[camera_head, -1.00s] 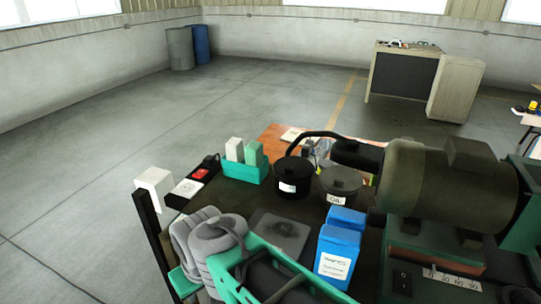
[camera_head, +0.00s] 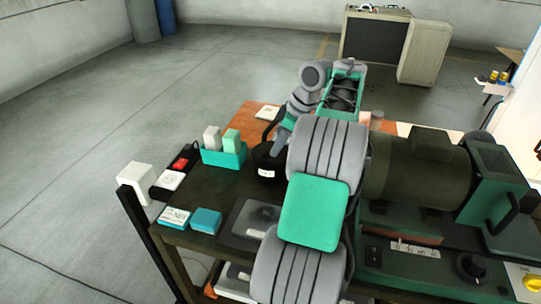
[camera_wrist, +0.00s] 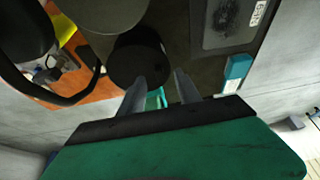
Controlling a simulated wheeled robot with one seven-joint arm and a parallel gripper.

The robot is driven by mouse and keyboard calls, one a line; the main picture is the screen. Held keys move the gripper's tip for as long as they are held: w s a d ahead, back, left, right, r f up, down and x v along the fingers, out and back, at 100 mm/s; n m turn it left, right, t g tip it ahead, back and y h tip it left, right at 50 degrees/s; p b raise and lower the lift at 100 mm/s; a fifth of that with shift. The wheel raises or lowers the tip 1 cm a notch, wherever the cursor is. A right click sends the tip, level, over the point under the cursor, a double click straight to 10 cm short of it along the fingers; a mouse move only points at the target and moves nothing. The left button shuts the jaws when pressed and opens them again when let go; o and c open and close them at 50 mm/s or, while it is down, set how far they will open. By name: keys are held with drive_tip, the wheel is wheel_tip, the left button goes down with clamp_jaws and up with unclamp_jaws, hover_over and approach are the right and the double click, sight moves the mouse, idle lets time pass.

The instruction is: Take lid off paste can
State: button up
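A black can (camera_head: 267,172) with a white label stands on the dark bench, partly behind my arm. In the wrist view a dark round can top (camera_wrist: 138,58) lies just beyond the fingers, with a second, greyer round top (camera_wrist: 105,12) beside it. I cannot tell from the labels which is the paste can. My gripper (camera_wrist: 160,76) has its two fingers apart with nothing held between them; the left fingertip is close to the dark can's edge, and contact cannot be told. In the head view my arm hides the second can and most of the gripper.
A teal holder with upright blocks (camera_head: 224,157) stands left of the can. Small teal boxes (camera_head: 206,221) and a dark plate (camera_head: 247,224) lie nearer. A large motor machine (camera_head: 420,170) fills the right side. A black hose (camera_wrist: 45,92) curves beside the cans in the wrist view.

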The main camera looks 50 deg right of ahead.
sight(272, 161)
drive_tip(key=x, duration=0.2)
drive_tip(key=b+x, duration=0.1)
drive_tip(key=x, duration=0.1)
drive_tip(key=shift+w+f, duration=0.3)
drive_tip(key=shift+w, duration=0.05)
clamp_jaws()
